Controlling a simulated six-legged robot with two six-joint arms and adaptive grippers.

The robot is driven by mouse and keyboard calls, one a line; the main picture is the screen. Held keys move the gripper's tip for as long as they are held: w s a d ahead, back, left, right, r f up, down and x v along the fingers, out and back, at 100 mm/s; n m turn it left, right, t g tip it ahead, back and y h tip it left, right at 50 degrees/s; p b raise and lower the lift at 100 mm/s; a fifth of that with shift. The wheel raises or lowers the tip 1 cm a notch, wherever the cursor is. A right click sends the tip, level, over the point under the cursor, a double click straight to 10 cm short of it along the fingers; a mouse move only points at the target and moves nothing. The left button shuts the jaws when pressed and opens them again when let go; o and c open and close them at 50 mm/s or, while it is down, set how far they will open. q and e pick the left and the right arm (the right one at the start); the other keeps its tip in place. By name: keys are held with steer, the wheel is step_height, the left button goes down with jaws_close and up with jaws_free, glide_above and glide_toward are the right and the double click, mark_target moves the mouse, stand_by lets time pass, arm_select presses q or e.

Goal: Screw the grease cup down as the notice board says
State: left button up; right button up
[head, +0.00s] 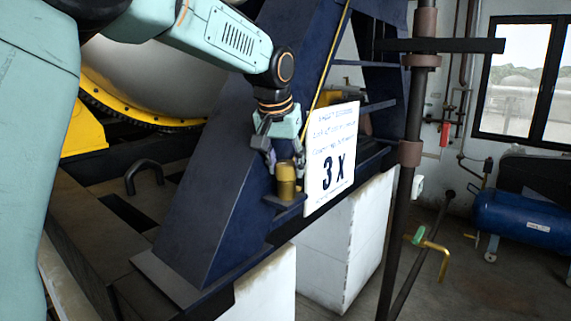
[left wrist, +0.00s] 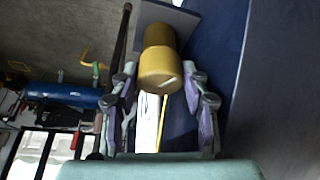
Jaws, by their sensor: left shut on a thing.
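The grease cup (head: 286,182) is a brass-coloured cylinder standing upright on a small dark blue bracket (head: 284,201) on the blue frame. The white notice board (head: 331,160) stands just right of it and shows a large "3 X" under smaller lines too blurred to read. My left gripper (head: 285,165) comes down from above with its fingers shut on the cup's upper part. In the left wrist view, the cup (left wrist: 160,72) lies between the two fingers, with a pale mark on its end face. My right gripper is not in view.
The sloping blue frame leg (head: 215,170) is close to the left of the cup. A blue tank (head: 515,215) sits farther back. Floor between is open.

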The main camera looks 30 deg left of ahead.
arm_select(q)
steer(key=o, duration=0.8)
steer(key=shift+w+r, duration=0.1)
steer(key=shift+o, duration=0.3)
steer(key=shift+n, duration=0.3)
